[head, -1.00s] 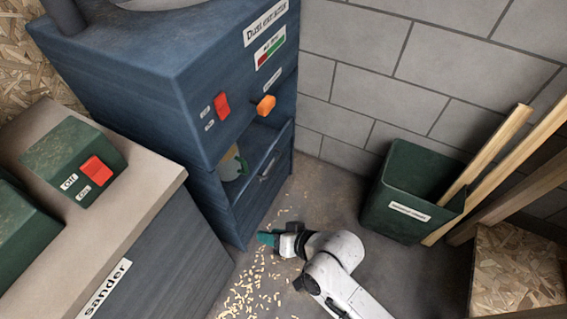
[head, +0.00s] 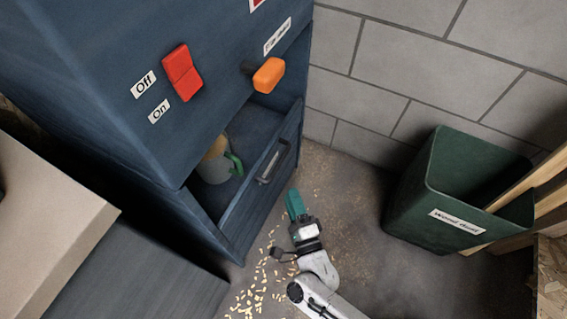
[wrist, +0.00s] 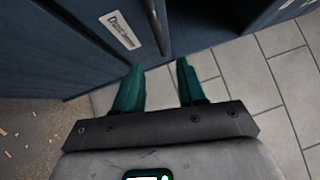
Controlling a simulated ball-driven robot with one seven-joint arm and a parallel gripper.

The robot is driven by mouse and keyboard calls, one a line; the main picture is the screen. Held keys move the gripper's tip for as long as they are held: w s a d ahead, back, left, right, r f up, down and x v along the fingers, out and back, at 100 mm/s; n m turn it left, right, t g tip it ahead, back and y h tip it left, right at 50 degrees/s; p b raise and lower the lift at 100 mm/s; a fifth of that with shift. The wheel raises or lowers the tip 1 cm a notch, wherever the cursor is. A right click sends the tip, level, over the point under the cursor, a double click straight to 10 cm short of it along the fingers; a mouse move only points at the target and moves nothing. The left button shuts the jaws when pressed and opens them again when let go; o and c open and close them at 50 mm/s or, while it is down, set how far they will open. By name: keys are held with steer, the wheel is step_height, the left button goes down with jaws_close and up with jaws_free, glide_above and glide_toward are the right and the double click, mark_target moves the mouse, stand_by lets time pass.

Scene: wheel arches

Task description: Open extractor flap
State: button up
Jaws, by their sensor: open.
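The blue dust extractor (head: 110,95) fills the upper left of the head view. Its low flap (head: 250,205) leans outward from the opening, with a dark bar handle (head: 273,161) on its outer face. A jug with a green handle (head: 234,164) shows inside. My gripper (head: 295,204), with teal fingers, is outside the flap, below and right of the handle, apart from it. In the wrist view my gripper (wrist: 160,66) is open and empty. Ahead of the fingers is a blue panel with a "Dust" label (wrist: 122,30) and part of a handle bar (wrist: 158,25).
A red switch (head: 182,73) and an orange knob (head: 268,75) are on the extractor front. A green bin (head: 440,205) with wooden boards stands at right. A workbench (head: 55,215) is at left. Pale chips (head: 258,290) lie on the floor. Grey block wall behind.

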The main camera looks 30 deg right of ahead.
steer(key=b+x, duration=0.1)
steer(key=x, duration=0.9)
steer(key=shift+w, duration=0.1)
jaws_close()
stand_by(0.3)
